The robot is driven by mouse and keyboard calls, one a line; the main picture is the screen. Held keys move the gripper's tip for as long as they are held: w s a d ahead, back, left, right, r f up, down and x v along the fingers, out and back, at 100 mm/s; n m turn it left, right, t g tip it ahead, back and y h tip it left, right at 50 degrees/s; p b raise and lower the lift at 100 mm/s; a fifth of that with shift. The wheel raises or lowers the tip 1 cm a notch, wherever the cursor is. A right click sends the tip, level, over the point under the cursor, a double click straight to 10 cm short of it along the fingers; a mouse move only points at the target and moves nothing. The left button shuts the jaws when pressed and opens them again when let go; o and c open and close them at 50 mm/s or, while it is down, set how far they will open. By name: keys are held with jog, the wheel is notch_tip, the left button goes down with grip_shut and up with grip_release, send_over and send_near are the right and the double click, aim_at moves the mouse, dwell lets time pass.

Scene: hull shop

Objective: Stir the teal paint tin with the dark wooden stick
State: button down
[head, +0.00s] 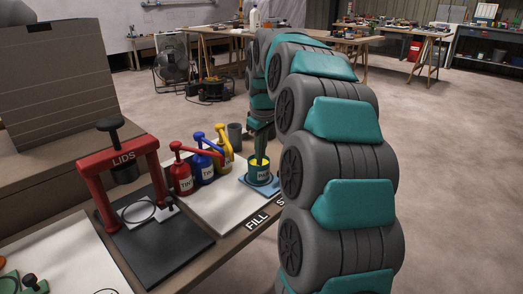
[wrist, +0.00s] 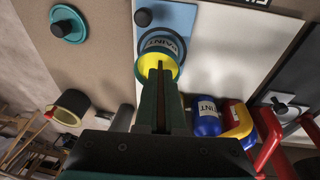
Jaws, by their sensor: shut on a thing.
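The teal paint tin (head: 260,174) stands upright on a blue mat (head: 273,188) near the table's edge. Its label and yellow inside also show in the wrist view, where the tin (wrist: 162,42) is at top centre. My gripper (head: 260,144) is directly above the tin's mouth, pointing down. In the wrist view my gripper (wrist: 160,78) is shut on a narrow dark brown strip, the dark wooden stick (wrist: 161,98). The stick's lower end is hidden, so I cannot tell how deep it reaches into the tin.
Red (head: 181,176), blue (head: 202,166) and yellow (head: 223,153) pump bottles stand left of the tin. A grey cup (head: 235,137) stands behind it. The red lid press (head: 122,160) is further left. A teal lid (wrist: 68,24) lies beside the mat.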

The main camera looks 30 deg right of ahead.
jog(key=shift+r, duration=0.1)
jog(key=shift+s+r+p, duration=0.25)
jog(key=shift+r+p, duration=0.2)
jog(key=shift+r, duration=0.7)
jog(key=shift+s+r+p, duration=0.2)
jog(key=shift+r+p, duration=0.25)
jog(key=shift+r, duration=0.7)
jog(key=shift+s+a+r, duration=0.1)
jog(key=shift+s+r, duration=0.15)
jog(key=shift+r, duration=0.8)
jog(key=shift+r, duration=0.15)
jog(key=shift+r, duration=2.4)
